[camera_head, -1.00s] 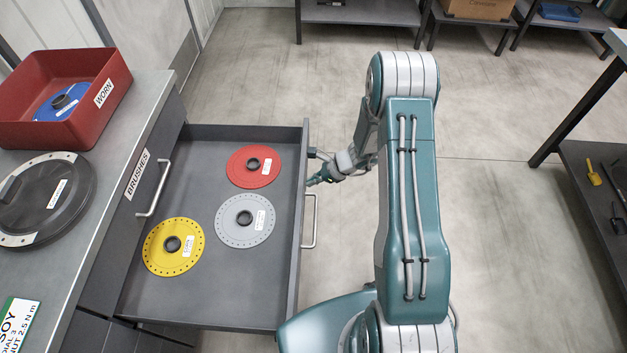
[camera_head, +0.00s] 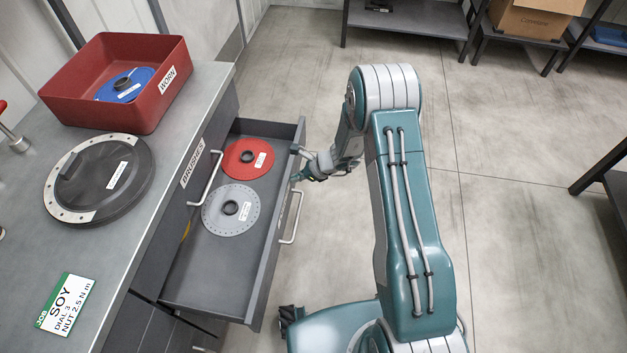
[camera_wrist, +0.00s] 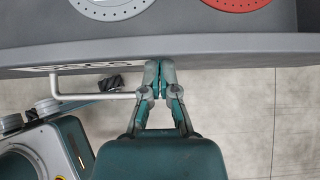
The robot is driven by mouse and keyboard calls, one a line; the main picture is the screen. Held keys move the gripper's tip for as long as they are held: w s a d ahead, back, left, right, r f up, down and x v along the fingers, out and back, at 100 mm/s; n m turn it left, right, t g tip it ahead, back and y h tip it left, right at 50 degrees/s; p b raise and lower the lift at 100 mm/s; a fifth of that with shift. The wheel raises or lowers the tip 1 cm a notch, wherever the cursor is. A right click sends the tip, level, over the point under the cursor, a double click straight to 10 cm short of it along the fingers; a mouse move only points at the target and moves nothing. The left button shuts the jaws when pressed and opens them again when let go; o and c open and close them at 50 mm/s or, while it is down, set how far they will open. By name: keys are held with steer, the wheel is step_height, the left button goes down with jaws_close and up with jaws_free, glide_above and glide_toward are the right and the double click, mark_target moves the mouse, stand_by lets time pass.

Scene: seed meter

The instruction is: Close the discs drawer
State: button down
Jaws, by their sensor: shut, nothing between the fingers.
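The discs drawer (camera_head: 190,285) is partly open below the bench, pulled out to the right. It holds a red disc (camera_head: 247,157) and a grey disc (camera_head: 231,209); only a yellow edge (camera_head: 187,229) of another disc shows under the bench. The drawer's front has a silver handle (camera_head: 291,217), also seen in the wrist view (camera_wrist: 95,96). My gripper (camera_head: 294,179) is shut and empty at the outer side of the drawer front, near the handle's far end. In the wrist view my fingertips (camera_wrist: 160,65) appear against or very close to the front panel.
The bench top carries a red "WORN" bin (camera_head: 120,105) with a blue disc, a black round cover (camera_head: 99,178) and a "SOY" card (camera_head: 64,304). The closed "BRUSHES" drawer handle (camera_head: 207,179) is above. Shelves (camera_head: 405,20) stand at the back; the floor between is clear.

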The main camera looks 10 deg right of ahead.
steer(key=w+a, duration=0.3)
steer(key=a, duration=0.6)
steer(key=w+a, duration=0.3)
steer(key=a, duration=0.6)
steer(key=shift+a, duration=0.35)
steer(key=shift+d, duration=0.1)
